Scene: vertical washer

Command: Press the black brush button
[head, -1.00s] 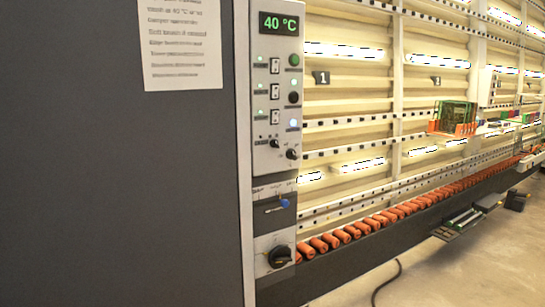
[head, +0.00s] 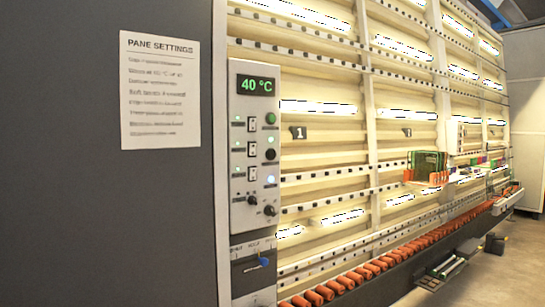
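The grey control panel (head: 240,140) stands upright at the left end of the washer, beside the dark cabinet side. A black round button (head: 270,154) sits in its right column, below a green button (head: 270,118) and above a pale lit button (head: 270,181). Rocker switches with small green lights are to the left of these buttons. The display (head: 257,86) reads 40 °C. Two black knobs (head: 252,200) are lower on the panel. The small labels are too blurred to read. Neither of my grippers is in view.
A paper headed PANE SETTINGS (head: 160,90) is on the dark cabinet side (head: 110,210). Orange rollers (head: 375,268) run along the washer's lower edge. A blue-handled slider (head: 263,261) is below the panel. A rack with green panes (head: 428,165) stands farther right. Floor shows at lower right.

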